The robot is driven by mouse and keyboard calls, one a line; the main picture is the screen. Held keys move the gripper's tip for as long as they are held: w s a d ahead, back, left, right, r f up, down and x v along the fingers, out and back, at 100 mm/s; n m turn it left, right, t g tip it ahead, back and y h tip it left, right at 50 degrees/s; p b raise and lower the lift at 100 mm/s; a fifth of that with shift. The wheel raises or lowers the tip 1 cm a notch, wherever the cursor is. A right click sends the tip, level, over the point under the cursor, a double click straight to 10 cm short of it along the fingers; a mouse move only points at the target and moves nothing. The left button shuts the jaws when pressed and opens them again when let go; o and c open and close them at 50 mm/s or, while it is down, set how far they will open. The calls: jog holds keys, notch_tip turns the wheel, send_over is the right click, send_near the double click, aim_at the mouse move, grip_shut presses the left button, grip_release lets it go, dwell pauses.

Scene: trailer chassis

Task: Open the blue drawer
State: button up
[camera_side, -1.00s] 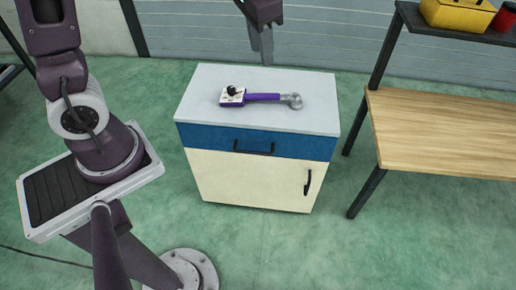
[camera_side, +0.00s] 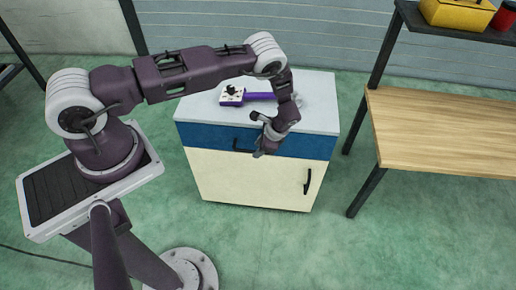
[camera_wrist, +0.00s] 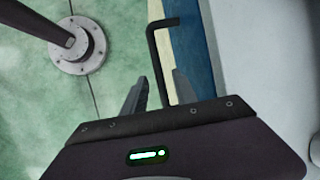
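The blue drawer (camera_side: 210,136) is the top front of a small cream cabinet and looks closed. Its black bar handle (camera_side: 240,146) is partly hidden behind my gripper (camera_side: 258,136) in the side view. In the wrist view the blue drawer front (camera_wrist: 185,45) runs down beside the handle (camera_wrist: 152,55). My gripper (camera_wrist: 155,92) is open there, and the handle's bar runs down between its two grey fingers. I cannot tell whether either finger touches the bar.
A purple-handled tool (camera_side: 258,97) lies on the cabinet's grey top (camera_side: 200,100). The cream door (camera_side: 230,180) below has its own black handle (camera_side: 307,181). A wooden workbench (camera_side: 440,130) with a shelf stands at the right. The floor before the cabinet is clear.

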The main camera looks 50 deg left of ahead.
jog(key=shift+a+f, duration=0.2)
jog(key=shift+f, duration=0.2)
jog(key=shift+c, duration=0.2)
grip_shut()
dwell(1.0)
